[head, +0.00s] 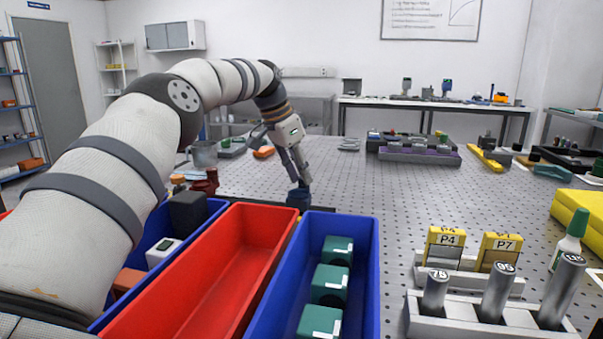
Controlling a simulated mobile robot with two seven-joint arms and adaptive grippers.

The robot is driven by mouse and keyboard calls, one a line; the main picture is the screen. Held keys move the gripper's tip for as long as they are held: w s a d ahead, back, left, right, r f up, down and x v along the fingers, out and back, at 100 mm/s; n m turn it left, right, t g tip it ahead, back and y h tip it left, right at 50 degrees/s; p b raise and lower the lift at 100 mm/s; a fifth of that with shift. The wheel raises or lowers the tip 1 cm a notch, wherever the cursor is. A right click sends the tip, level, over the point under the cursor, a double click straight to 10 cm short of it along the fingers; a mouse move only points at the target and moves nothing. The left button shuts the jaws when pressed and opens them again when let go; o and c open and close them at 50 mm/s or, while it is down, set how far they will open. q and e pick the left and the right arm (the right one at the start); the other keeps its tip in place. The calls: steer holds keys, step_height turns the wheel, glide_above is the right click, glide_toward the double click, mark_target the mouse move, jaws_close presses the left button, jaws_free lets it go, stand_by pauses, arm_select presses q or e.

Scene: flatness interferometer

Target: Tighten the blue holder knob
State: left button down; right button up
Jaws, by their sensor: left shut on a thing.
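My left arm comes in from the left and reaches over the bins to the perforated table. My left gripper (299,180) points down and is shut on the blue holder knob (299,198), a small dark blue piece just behind the right blue bin. The gripper's fingers cover the knob's upper part, and the bin's rim hides what is below it. I cannot tell how far the knob is turned. My right gripper is not in view.
A red bin (205,270) is empty; a blue bin (367,270) beside it holds several green blocks (331,285). Weights (497,290), yellow tagged blocks (444,246) and a green-capped bottle (571,238) stand at right. The table's middle (440,205) is clear.

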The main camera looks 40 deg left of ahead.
arm_select(q)
steer(key=c, duration=1.4)
jaws_free()
steer(key=shift+o, duration=0.2)
steer(key=v, duration=0.7)
steer(key=shift+r, duration=0.15)
